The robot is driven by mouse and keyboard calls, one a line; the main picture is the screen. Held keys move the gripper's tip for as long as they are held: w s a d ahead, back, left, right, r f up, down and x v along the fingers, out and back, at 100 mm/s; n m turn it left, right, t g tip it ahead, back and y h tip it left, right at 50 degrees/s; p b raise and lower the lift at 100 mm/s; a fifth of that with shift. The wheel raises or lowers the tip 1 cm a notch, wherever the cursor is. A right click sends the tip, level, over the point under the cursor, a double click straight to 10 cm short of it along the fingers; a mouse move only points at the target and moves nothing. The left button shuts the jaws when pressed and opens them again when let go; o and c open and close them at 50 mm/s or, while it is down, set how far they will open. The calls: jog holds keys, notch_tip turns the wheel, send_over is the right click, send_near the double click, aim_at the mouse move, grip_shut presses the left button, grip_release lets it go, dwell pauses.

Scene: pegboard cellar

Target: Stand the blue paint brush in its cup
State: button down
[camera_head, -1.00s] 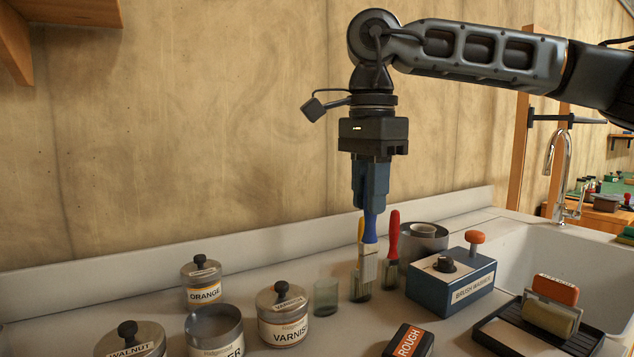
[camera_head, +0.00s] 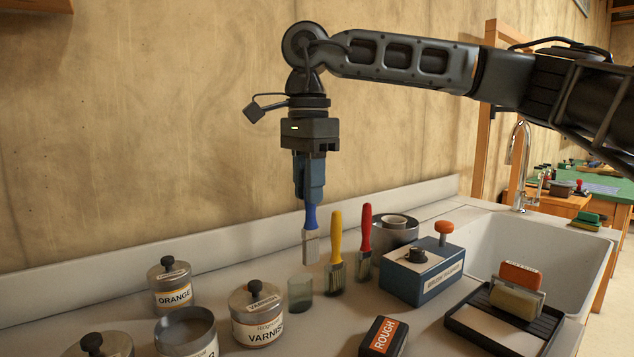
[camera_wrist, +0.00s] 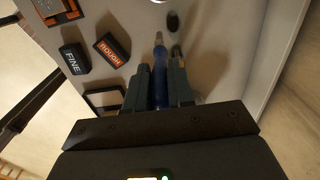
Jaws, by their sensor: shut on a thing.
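My gripper (camera_head: 309,198) points down and is shut on the handle of the blue paint brush (camera_head: 311,240). The brush hangs upright with its pale bristles downward. An empty, clear greenish cup (camera_head: 300,292) stands on the counter below and slightly left of the bristles in the head view. The bristles appear above the cup's rim. In the wrist view the blue handle (camera_wrist: 158,62) runs between the fingers; the cup cannot be made out there.
A yellow brush (camera_head: 336,245) and a red brush (camera_head: 365,230) stand in cups just right. The varnish tin (camera_head: 257,318), orange tin (camera_head: 172,288) and an open tin (camera_head: 186,335) are left. A blue brush washer (camera_head: 422,275), ROUGH block (camera_head: 383,338) and tray (camera_head: 480,330) are right.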

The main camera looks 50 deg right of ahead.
jog(key=w+f+b, duration=0.3)
jog(key=f+b, duration=0.2)
jog(key=f, duration=0.4)
jog(key=shift+d, duration=0.45)
dwell(0.3)
jog(key=shift+f, duration=0.1)
dwell(0.3)
jog(key=c, duration=0.9)
grip_release()
notch_tip(320, 180, up, 8)
jog(key=shift+p, duration=0.3)
jog(key=shift+f, duration=0.1)
